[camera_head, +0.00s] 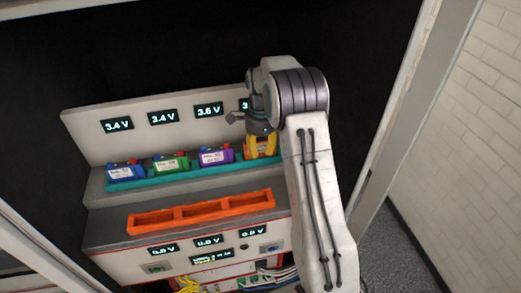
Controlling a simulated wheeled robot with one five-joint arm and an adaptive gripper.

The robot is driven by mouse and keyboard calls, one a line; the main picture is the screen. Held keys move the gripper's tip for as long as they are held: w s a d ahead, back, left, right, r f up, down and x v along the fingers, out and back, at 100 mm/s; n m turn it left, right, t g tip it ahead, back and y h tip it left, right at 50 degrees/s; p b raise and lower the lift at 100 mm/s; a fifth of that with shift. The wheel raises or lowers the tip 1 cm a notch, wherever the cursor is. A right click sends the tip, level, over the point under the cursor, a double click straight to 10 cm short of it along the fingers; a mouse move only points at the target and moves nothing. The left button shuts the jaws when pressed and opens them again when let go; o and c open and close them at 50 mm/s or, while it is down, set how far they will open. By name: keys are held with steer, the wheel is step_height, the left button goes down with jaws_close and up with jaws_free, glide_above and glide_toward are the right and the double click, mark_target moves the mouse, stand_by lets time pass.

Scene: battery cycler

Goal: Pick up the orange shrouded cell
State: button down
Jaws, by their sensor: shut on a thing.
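The orange shrouded cell (262,147) is at the right end of a row of cells on the upper shelf, and its top is partly hidden by my gripper. My gripper (260,130) reaches down over it from above and is shut on it. My arm comes in from the right and hides the area just right of the cell. I cannot tell whether the cell is lifted clear of its teal rack (190,173).
A blue cell (125,173), a green cell (170,164) and a purple cell (216,157) stand to the left in the rack. An orange tray with empty compartments (201,211) lies on the lower ledge. Voltage displays (163,117) line the back panel. The cabinet frame (405,110) is at right.

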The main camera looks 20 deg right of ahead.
mark_target(261, 141)
steer(key=shift+r, duration=0.45)
step_height(261, 141, up, 2)
steer(key=shift+r+b, duration=0.2)
steer(key=shift+b, duration=0.2)
steer(key=s+r+b, duration=0.3)
steer(key=s+r, duration=0.4)
steer(key=s, duration=0.4)
steer(key=shift+s+d+b, duration=0.25)
steer(key=shift+s+b, duration=0.05)
steer(key=shift+r, duration=0.15)
